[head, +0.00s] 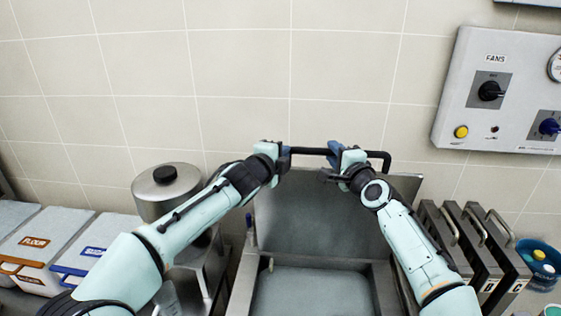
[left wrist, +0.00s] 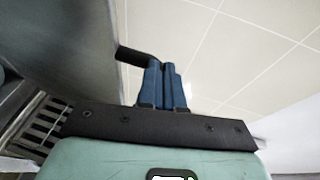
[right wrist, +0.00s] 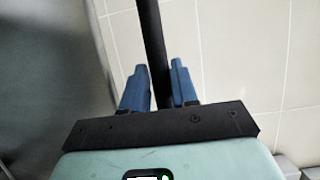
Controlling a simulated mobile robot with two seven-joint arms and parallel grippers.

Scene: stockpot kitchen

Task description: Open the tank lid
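The tank lid (head: 322,208) is a grey metal panel standing steeply raised at the back of the tank (head: 312,290), whose top is uncovered. Its black bar handle (head: 309,151) runs along the top edge. My right gripper (head: 335,150) is at the bar's middle; in the right wrist view the bar (right wrist: 151,35) passes between its blue fingers (right wrist: 158,88), which look closed on it. My left gripper (head: 284,156) is at the handle's left end. In the left wrist view its fingers (left wrist: 165,85) are together, with the handle's end (left wrist: 134,57) beside and partly behind them.
A lidded steel pot (head: 167,190) stands left of the tank, with flour bins (head: 40,240) farther left. Grey baskets with handles (head: 470,245) and a blue tub (head: 540,265) are at right. A control panel (head: 500,90) hangs on the tiled wall behind.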

